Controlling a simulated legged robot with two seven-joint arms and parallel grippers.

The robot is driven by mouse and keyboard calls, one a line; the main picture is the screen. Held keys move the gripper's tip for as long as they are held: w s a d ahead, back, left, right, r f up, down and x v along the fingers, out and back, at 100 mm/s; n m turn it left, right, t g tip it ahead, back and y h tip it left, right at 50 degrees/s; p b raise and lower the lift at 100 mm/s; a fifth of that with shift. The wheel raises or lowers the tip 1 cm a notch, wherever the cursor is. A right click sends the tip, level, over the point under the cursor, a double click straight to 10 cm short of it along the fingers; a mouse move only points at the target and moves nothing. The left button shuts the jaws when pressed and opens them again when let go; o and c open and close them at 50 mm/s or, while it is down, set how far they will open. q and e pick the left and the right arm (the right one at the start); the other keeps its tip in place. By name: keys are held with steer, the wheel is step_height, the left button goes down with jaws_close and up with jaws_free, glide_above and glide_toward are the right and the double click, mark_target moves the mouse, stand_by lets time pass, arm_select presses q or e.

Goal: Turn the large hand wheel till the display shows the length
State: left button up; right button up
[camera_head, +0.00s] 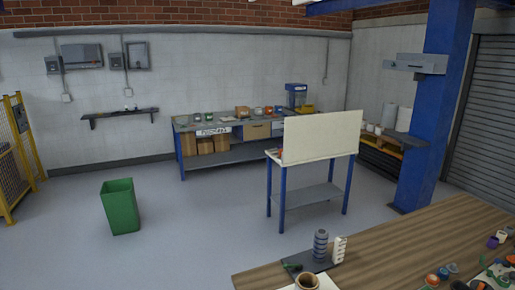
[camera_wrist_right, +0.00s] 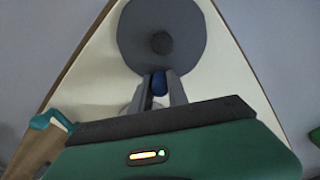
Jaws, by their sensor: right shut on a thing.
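In the right wrist view a large grey disc-shaped hand wheel (camera_wrist_right: 190,25) with a dark round hub fills the top centre, in front of a cream panel (camera_wrist_right: 230,75). My right gripper (camera_wrist_right: 160,86) is at the wheel's lower edge, shut on a small blue handle (camera_wrist_right: 159,83) between its two grey fingers. How the handle joins the wheel is hidden. No length display can be made out in either view. The head view shows neither gripper and no hand wheel. My left gripper is out of sight.
In the right wrist view a teal curved piece (camera_wrist_right: 50,120) is at the left. In the head view a wooden table (camera_head: 400,240) with small parts is at the lower right. A white-board stand (camera_head: 322,137), green bin (camera_head: 120,206) and workbench (camera_head: 230,155) stand beyond, with open floor between.

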steer(key=shift+w+a+r, duration=0.15)
steer(key=shift+w+a, duration=0.1)
steer(key=shift+a, duration=0.6)
jaws_close()
steer(key=shift+a, duration=0.55)
steer(key=o, duration=1.1)
jaws_free()
steer(key=o, duration=0.7)
